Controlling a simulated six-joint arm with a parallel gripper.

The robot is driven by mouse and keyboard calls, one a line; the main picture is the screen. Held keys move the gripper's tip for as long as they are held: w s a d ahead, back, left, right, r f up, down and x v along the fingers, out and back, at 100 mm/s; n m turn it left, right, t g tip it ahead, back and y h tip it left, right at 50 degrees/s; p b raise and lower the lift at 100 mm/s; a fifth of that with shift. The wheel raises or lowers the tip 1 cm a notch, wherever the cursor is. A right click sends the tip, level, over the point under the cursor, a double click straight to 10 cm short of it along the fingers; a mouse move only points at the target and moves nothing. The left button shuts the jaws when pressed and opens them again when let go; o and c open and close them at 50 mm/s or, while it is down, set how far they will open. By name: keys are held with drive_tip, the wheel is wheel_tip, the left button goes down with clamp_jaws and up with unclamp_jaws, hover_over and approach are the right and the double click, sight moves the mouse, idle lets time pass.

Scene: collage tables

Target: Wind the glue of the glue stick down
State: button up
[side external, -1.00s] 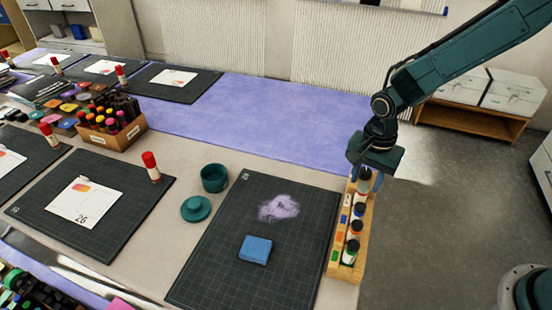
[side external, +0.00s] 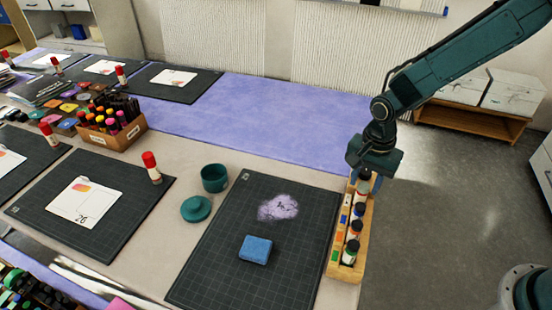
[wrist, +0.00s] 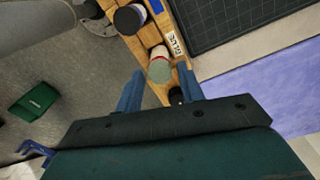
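A wooden rack (side external: 335,262) stands along the right edge of the near mat and holds several upright bottles. In the wrist view, a slot of the rack carries a GLUE label (wrist: 174,43). Beside that label stands a round item with a pale grey-green top and some red and white, likely the glue stick (wrist: 159,70). My gripper (wrist: 160,76) is open, its two blue fingers apart on either side of this item, with no contact visible. In the side view my gripper (side external: 366,178) is over the rack's far end, where it hides that end.
Dark-capped bottles (side external: 352,246) fill the rack's nearer slots. The cutting mat (side external: 215,270) holds a blue block (side external: 256,250) and a pale purple smear (side external: 278,207). A teal cup (side external: 214,178) and teal lid (side external: 196,208) stand left. A red-capped stick (side external: 151,168) stands on another mat.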

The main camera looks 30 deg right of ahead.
drive_tip(key=c, duration=0.6)
drive_tip(key=shift+o, duration=0.2)
drive_tip(key=shift+n, duration=0.3)
drive_tip(key=shift+n, duration=2.1)
drive_tip(key=shift+n, duration=2.4)
